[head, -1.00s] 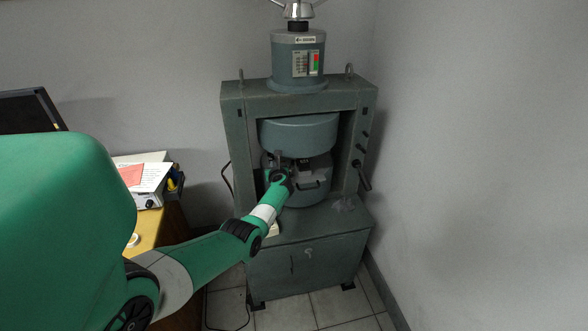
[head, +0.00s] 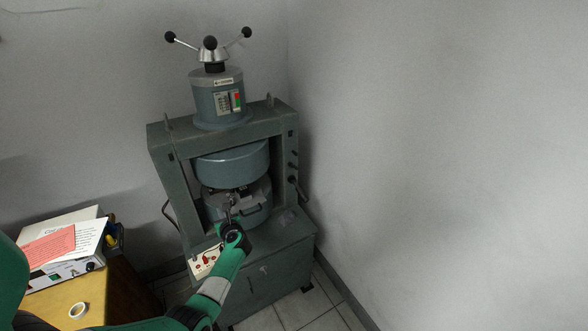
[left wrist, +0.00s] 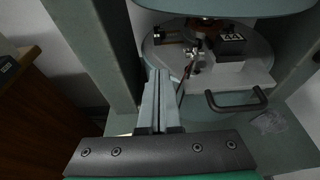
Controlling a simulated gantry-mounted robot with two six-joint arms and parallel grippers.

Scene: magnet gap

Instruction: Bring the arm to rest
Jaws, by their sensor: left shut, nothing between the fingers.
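My left gripper (head: 229,205) is shut and empty, in front of the magnet's gap in the head view. In the left wrist view its two grey fingers (left wrist: 158,78) lie together and point toward the gap. The grey-green magnet (head: 164,165) stands against the wall, with a round upper pole (head: 233,163) above a lower pole. On the lower pole (left wrist: 262,60) the left wrist view shows a black block with a white label (left wrist: 230,42) and a small metal clamp (left wrist: 193,62). The fingertips appear apart from these. My right gripper is not in view.
A black handle (left wrist: 238,106) sticks out of the lower pole, right of my fingers. The magnet's frame post (left wrist: 98,50) rises on their left. A wooden desk (head: 112,292) with an instrument, papers and a tape roll (head: 77,310) is at the left. The right side is bare wall.

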